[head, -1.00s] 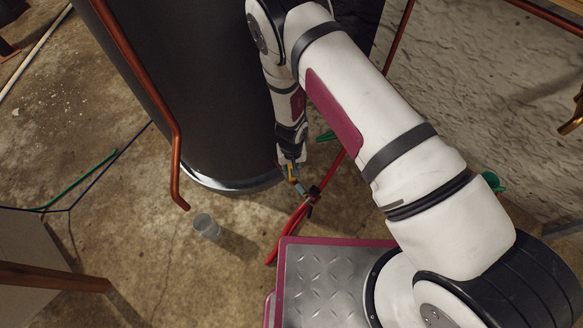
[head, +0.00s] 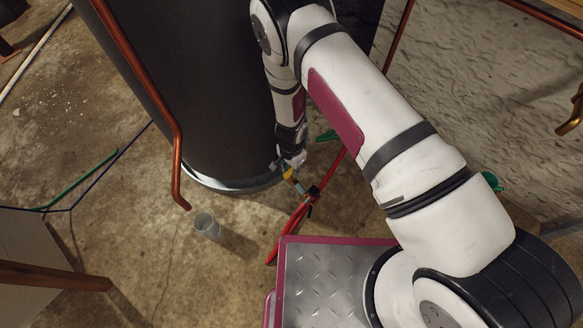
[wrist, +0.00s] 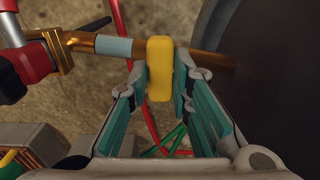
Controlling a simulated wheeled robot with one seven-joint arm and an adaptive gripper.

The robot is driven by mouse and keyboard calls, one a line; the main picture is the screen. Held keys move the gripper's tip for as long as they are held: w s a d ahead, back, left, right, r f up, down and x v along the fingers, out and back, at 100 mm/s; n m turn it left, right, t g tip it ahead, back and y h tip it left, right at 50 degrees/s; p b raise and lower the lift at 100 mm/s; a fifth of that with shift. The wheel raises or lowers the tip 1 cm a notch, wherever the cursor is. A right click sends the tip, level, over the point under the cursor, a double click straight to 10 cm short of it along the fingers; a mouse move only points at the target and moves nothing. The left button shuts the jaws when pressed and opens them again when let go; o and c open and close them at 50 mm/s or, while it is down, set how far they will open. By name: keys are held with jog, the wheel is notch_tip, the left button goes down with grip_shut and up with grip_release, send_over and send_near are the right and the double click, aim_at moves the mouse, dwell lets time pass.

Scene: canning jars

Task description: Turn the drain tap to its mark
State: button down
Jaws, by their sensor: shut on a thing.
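The drain tap's yellow handle (wrist: 160,68) stands between my gripper's (wrist: 160,82) two fingers, which are shut on it. In the wrist view the handle's long side runs up and down the picture, across the brass pipe (wrist: 213,63). A pale blue band (wrist: 114,46) is around the pipe just left of the handle; I cannot tell whether it is the mark. In the head view my gripper (head: 290,162) is low beside the tank, and the yellow handle (head: 288,174) shows small just below it.
The dark tank (wrist: 282,80) is close on the right in the wrist view. A red and black fitting (wrist: 25,55) joins the pipe's left end. Red hoses (head: 294,223) lie on the floor. A clear cup (head: 207,226) and a copper pipe (head: 176,150) stand to the left.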

aim_at(291, 170)
jog(key=shift+m, duration=0.8)
jog(key=c, duration=1.4)
grip_release()
jog(key=shift+c, duration=0.2)
notch_tip(291, 170, up, 12)
